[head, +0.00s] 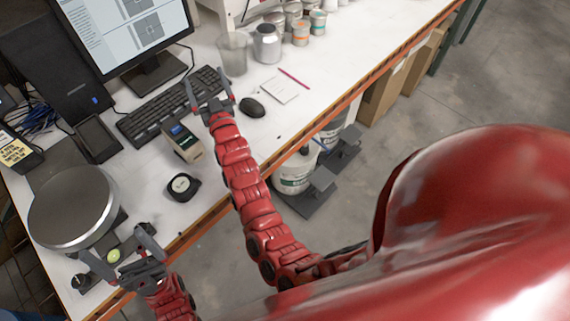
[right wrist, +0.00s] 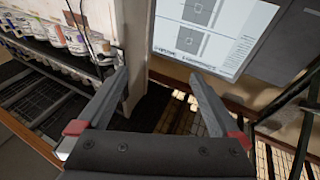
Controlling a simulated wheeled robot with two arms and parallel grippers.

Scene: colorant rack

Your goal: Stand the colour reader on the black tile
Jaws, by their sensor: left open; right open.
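The colour reader (head: 182,141), a pale boxy device with a small blue screen, stands on the white bench below the keyboard in the head view. A flat dark slab (head: 97,139) lies left of it, apart from it; it may be the black tile, but I cannot be sure. A small black piece with a pale round face (head: 183,187) lies below the reader. My right gripper (head: 209,80) is open and empty above the keyboard's right end, beyond the reader. It also shows open in the right wrist view (right wrist: 160,78). My left gripper (head: 113,243) is open by the scale's front.
A scale with a round silver pan (head: 72,208) stands at the bench's left. A keyboard (head: 170,108), mouse (head: 252,107), monitor (head: 125,28) and notepad (head: 280,90) are farther back. Cups and cans (head: 267,43) stand behind. The bench has an orange front edge (head: 335,103).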

